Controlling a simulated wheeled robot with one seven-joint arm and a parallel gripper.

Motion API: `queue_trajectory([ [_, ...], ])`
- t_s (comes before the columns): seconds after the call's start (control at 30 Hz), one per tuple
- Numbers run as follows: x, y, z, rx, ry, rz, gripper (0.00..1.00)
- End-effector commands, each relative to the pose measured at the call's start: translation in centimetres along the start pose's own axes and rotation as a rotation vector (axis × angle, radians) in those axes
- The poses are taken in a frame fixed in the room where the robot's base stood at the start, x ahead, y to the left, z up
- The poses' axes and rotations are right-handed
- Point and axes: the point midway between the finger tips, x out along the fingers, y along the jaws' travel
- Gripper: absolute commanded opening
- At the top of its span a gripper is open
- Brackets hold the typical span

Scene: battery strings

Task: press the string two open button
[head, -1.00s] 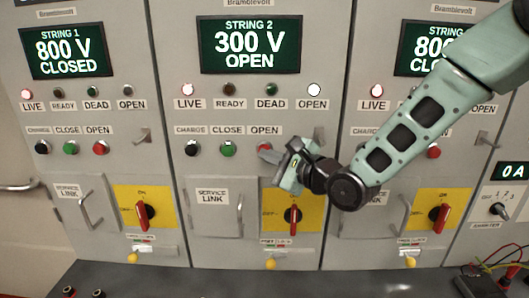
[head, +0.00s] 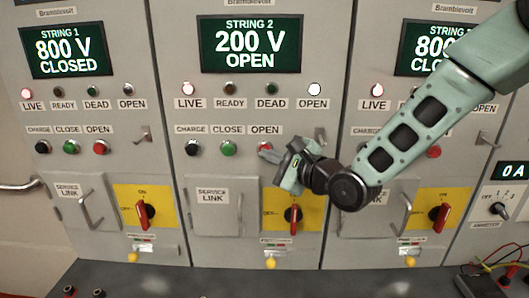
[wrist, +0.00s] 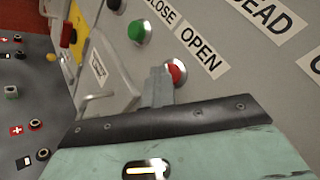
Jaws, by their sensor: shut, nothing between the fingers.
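The string two panel has a display (head: 250,47) reading 200 V OPEN. The red open button (head: 265,149) is partly hidden by my gripper (head: 272,155) in the head view. In the wrist view the red button (wrist: 177,72) sits under the OPEN label, with the shut fingertips (wrist: 158,84) just beside it. I cannot tell whether they touch it. The green close button (head: 228,149) and black charge button (head: 193,148) are to its left.
A red rotary handle (head: 293,217) on a yellow plate and a service link door handle (head: 239,215) lie below. A small latch (head: 320,137) sticks out at right. String one (head: 66,52) reads 800 V CLOSED. A dark ledge (head: 200,283) runs along the bottom.

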Motion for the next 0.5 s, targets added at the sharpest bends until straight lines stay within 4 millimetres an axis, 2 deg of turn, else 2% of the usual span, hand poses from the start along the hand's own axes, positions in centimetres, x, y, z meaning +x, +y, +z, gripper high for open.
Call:
queue_trajectory([
  [0.5, -3.4, 2.6, 2.5, -0.001, -0.002, 0.003, 0.0],
])
